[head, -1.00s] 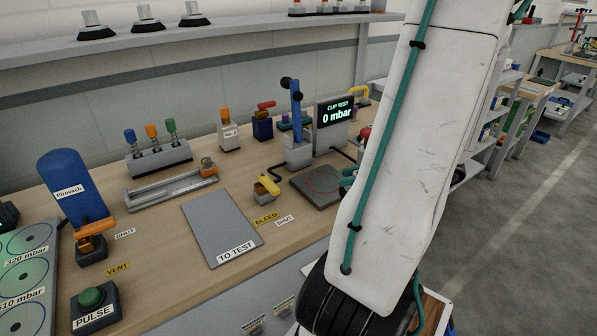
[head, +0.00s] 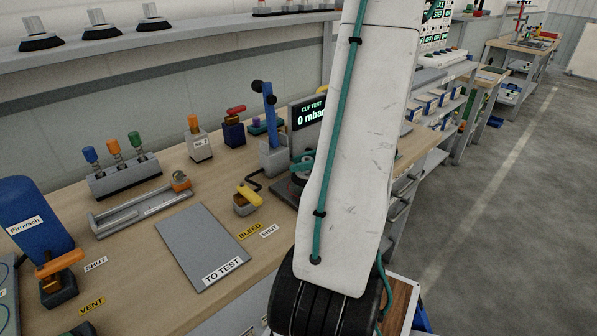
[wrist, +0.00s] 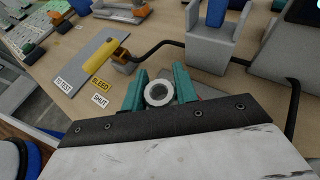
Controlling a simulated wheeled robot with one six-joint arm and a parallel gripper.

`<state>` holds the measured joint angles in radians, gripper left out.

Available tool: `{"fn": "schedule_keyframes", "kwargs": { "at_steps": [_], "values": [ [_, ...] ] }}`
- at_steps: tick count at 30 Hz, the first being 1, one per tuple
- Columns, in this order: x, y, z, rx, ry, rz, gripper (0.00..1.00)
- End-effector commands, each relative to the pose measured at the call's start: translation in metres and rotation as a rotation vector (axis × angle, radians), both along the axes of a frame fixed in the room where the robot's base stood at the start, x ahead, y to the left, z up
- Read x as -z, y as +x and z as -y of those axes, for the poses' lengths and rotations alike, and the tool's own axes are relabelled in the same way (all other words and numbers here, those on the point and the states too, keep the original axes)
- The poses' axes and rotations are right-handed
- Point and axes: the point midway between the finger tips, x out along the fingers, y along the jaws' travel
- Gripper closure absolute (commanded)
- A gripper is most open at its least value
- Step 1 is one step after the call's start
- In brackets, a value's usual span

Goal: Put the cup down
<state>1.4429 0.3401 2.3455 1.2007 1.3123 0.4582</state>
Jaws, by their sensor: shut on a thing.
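My gripper (wrist: 158,92) has teal fingers and is shut on the cup (wrist: 158,94), which shows in the wrist view as a pale ring with a grey centre. In the head view my gripper (head: 302,165) is partly hidden behind my white arm. It is at the dark test plate (head: 282,193) in front of the CUP TEST display (head: 309,116), which reads 0 mbar. The cup's underside is hidden, so I cannot tell whether it touches the plate.
A yellow bleed valve (head: 248,196) and a blue-handled lever clamp (head: 270,115) stand close to the plate. The grey TO TEST mat (head: 195,245) is empty. A black hose (wrist: 165,45) runs near my gripper.

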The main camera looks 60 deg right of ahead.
Motion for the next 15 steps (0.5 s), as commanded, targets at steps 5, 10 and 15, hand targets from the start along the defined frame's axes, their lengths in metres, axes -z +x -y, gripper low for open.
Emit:
{"fn": "schedule_keyframes", "kwargs": {
  "at_steps": [5, 10, 15],
  "values": [
    [0.002, 0.013, 0.006, 0.0, 0.001, 0.001, 0.97],
    [0.02, 0.013, 0.006, 0.002, 0.005, -0.001, 0.97],
    [0.037, 0.013, 0.006, 0.002, 0.003, 0.0, 0.97]
  ]
}}
